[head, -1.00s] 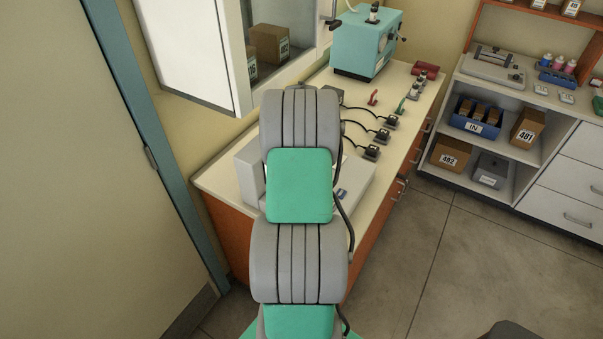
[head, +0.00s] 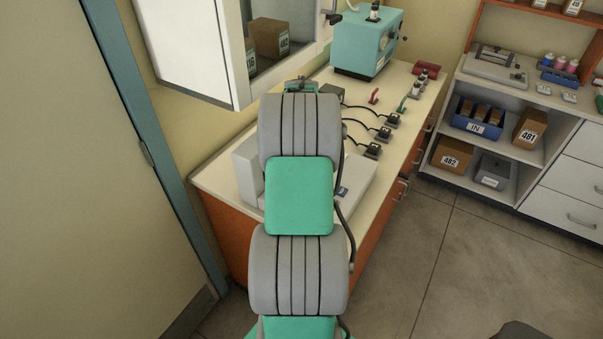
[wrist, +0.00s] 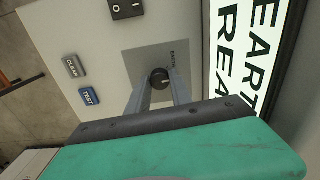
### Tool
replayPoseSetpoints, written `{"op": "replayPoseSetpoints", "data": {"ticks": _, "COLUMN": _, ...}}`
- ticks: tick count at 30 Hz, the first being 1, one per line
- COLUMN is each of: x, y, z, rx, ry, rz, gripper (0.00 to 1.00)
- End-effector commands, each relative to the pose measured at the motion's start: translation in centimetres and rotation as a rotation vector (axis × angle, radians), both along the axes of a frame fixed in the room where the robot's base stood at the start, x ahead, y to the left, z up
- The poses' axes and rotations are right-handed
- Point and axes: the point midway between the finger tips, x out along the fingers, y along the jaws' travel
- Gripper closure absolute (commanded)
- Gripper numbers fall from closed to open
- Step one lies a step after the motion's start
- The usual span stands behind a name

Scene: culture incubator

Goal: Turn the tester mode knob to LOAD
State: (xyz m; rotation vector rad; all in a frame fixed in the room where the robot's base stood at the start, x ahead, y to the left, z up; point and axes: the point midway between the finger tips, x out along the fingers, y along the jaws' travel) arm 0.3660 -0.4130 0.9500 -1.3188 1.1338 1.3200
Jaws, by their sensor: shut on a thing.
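The tester (head: 247,162) is a pale grey box on the counter, mostly hidden behind my arm in the head view. In the wrist view, its black round mode knob (wrist: 160,78) sits on a grey plate (wrist: 140,60). My gripper (wrist: 158,84) has one finger on each side of the knob and is shut on it. A small pale mark shows on the knob. A small label beside it appears to read EARTH; no LOAD label can be made out. The lit display (wrist: 256,50) shows large letters, partly cut off, including EART and REA.
Blue TEST (wrist: 90,97) and grey CLEAR (wrist: 75,66) buttons and a black rocker switch (wrist: 126,8) are on the same panel. Black plugs with cables (head: 372,150) lie right of the tester. A white cabinet (head: 200,50) overhangs the counter's left side.

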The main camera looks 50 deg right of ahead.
Motion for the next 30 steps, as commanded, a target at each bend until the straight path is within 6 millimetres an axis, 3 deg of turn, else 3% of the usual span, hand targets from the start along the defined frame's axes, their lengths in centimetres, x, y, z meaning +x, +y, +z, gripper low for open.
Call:
{"op": "replayPoseSetpoints", "data": {"ticks": 18, "x": 0.08, "y": -0.10, "z": 0.05, "rx": -0.003, "ry": -0.003, "rz": -0.570, "gripper": 1.00}}
{"op": "replayPoseSetpoints", "data": {"ticks": 30, "x": 0.05, "y": -0.07, "z": 0.11, "rx": -0.002, "ry": -0.002, "rz": -0.806, "gripper": 1.00}}
